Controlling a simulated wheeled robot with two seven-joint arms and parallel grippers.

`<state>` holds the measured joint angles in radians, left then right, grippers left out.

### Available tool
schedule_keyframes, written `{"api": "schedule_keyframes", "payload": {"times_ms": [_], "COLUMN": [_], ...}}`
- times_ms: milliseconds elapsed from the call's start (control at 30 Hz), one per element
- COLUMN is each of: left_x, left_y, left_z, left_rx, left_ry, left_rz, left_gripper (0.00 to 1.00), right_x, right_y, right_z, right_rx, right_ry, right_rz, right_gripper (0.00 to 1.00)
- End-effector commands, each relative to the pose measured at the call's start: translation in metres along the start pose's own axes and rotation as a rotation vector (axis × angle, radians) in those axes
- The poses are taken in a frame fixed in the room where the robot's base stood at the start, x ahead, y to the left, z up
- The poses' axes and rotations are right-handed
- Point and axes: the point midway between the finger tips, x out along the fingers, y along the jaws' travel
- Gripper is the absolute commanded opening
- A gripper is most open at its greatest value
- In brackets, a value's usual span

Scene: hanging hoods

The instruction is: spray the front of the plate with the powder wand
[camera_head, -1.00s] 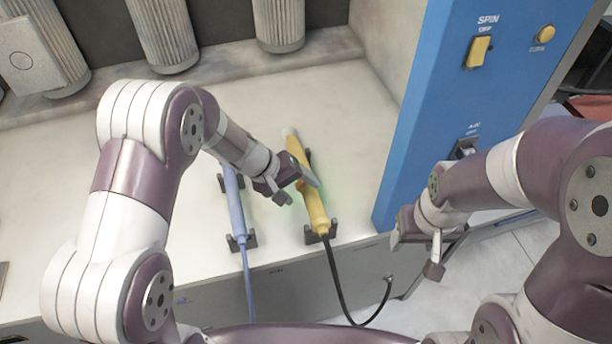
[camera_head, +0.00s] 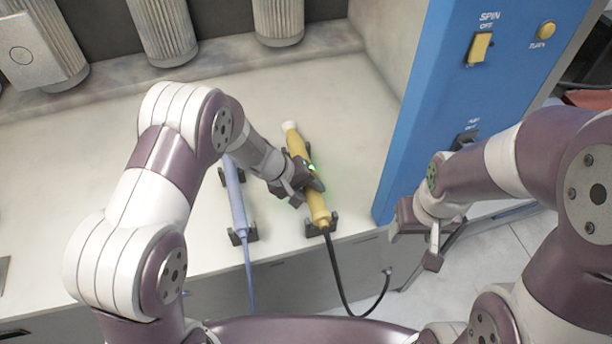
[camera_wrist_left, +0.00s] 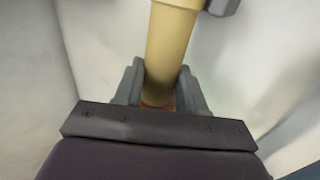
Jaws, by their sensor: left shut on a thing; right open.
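The yellow powder wand (camera_head: 318,207) with a pale tip lies in dark cradles on the white booth floor, and a black hose runs from its near end. My left gripper (camera_head: 308,182) is shut on the middle of the wand. In the left wrist view, the wand (camera_wrist_left: 170,45) passes between the fingers (camera_wrist_left: 157,90), and its lower part is hidden by the gripper body. My right gripper (camera_head: 432,240) is open and empty in front of the blue panel. I cannot make out the plate in these views.
A blue-grey wand (camera_head: 236,200) lies in its own cradle just left. The blue panel (camera_head: 440,110) with a yellow SPIN switch (camera_head: 480,48) and yellow button (camera_head: 546,30) stands at right. Ribbed cylinders (camera_head: 163,30) hang at the back. The booth floor (camera_head: 340,100) behind the wands is clear.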

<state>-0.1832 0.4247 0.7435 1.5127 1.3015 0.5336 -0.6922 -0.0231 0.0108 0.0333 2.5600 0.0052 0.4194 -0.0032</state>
Motion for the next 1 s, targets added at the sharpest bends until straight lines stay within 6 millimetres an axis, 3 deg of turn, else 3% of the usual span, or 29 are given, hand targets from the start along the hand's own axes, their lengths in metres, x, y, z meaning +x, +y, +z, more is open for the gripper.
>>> {"api": "schedule_keyframes", "payload": {"times_ms": [133, 500, 1000], "left_x": [-0.015, -0.081, -0.117], "left_y": [0.011, 0.054, 0.079], "left_z": [-0.001, -0.001, -0.001], "left_rx": [0.003, 0.002, 0.001], "left_ry": [0.002, 0.002, 0.001], "left_rz": [0.003, 0.002, 0.001], "left_gripper": [0.03, 0.03, 0.03], "right_x": [-0.001, -0.007, -0.036], "right_y": [0.000, 0.000, 0.000], "right_z": [0.000, -0.001, -0.004], "right_rx": [0.000, 0.000, 0.000], "right_ry": [0.000, 0.000, 0.000], "right_rz": [0.000, 0.000, 0.000], "right_gripper": [0.60, 0.60, 0.60]}}
